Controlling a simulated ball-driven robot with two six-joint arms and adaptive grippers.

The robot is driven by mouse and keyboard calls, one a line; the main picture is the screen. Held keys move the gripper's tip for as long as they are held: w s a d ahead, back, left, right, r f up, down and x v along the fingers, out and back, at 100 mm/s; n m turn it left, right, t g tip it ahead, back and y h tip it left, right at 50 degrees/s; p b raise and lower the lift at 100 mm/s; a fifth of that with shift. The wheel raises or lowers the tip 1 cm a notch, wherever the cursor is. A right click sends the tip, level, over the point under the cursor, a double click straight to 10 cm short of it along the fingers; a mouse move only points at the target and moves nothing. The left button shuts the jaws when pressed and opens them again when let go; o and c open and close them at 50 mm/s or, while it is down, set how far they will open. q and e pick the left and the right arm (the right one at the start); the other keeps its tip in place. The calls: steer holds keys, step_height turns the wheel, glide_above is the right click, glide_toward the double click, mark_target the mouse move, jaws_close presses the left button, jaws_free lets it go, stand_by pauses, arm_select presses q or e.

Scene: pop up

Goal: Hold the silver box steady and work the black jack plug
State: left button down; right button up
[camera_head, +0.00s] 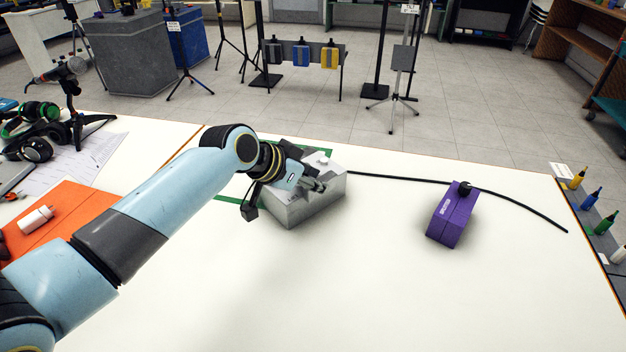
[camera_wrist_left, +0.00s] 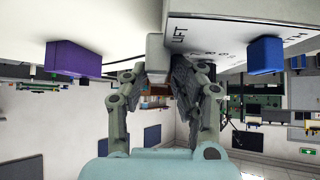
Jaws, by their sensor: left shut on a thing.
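The silver box (camera_head: 318,206) sits on the white table in the head view, with a small pale knob (camera_head: 322,159) on top. Its face marked "LIFT" (camera_wrist_left: 210,32) fills the upper right of the left wrist view. My left gripper (camera_head: 313,184) is over the box's near side. In the wrist view its fingers (camera_wrist_left: 160,74) close around a small grey block (camera_wrist_left: 156,50) at the box's edge. A black cable (camera_head: 400,178) runs right from behind the box; I cannot make out the black jack plug. My right gripper is not in view.
A purple box (camera_head: 452,218) with a black knob (camera_head: 464,188) stands beside the cable, right of the silver box. A blue block (camera_wrist_left: 265,54) shows against the marked face. Small bottles (camera_head: 591,198) line the right edge. The front middle table is clear.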

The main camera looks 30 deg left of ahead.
arm_select(q)
steer(key=shift+s+a+f, duration=0.1)
steer(key=shift+s+f, duration=0.3)
steer(key=shift+f, duration=0.2)
steer(key=c, duration=0.9)
jaws_free()
steer(key=shift+w, duration=0.1)
steer(key=v, duration=1.2)
steer(key=shift+w+r, duration=0.15)
steer(key=shift+r, duration=0.1)
